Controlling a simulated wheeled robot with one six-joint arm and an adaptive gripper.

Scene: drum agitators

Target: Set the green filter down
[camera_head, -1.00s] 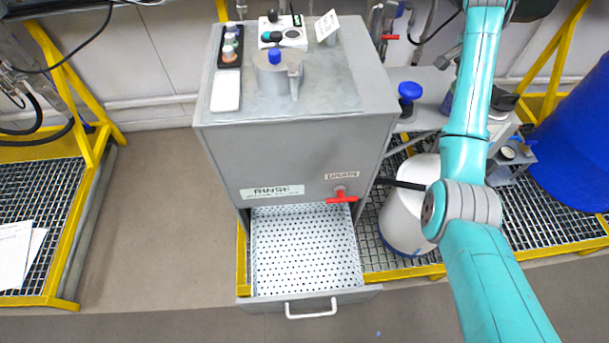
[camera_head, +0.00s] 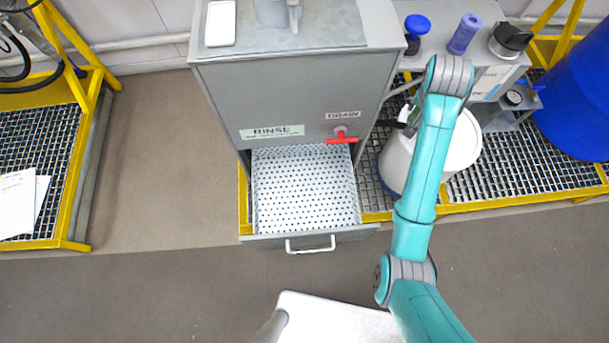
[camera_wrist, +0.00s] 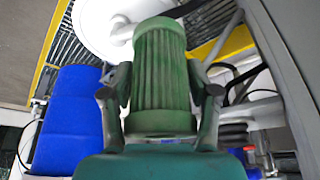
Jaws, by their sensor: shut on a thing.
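The green filter (camera_wrist: 160,70) is a ribbed cylinder with a wider base. In the wrist view it stands between the two fingers of my gripper (camera_wrist: 160,88), which are shut on it from both sides. In the head view my arm hides most of the gripper, beside the grey cabinet's right side and above the white bucket (camera_head: 464,145). A small bit of green (camera_head: 414,112) shows there, too little to tell its shape. In the wrist view the bucket's pale round top (camera_wrist: 98,25) lies beyond the filter.
The grey cabinet (camera_head: 290,95) has a red drain handle (camera_head: 342,138) and an open, empty perforated drawer (camera_head: 305,190). A shelf to the right holds a blue knob (camera_head: 417,25) and a purple cylinder (camera_head: 464,33). A blue drum (camera_head: 580,110) stands far right.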

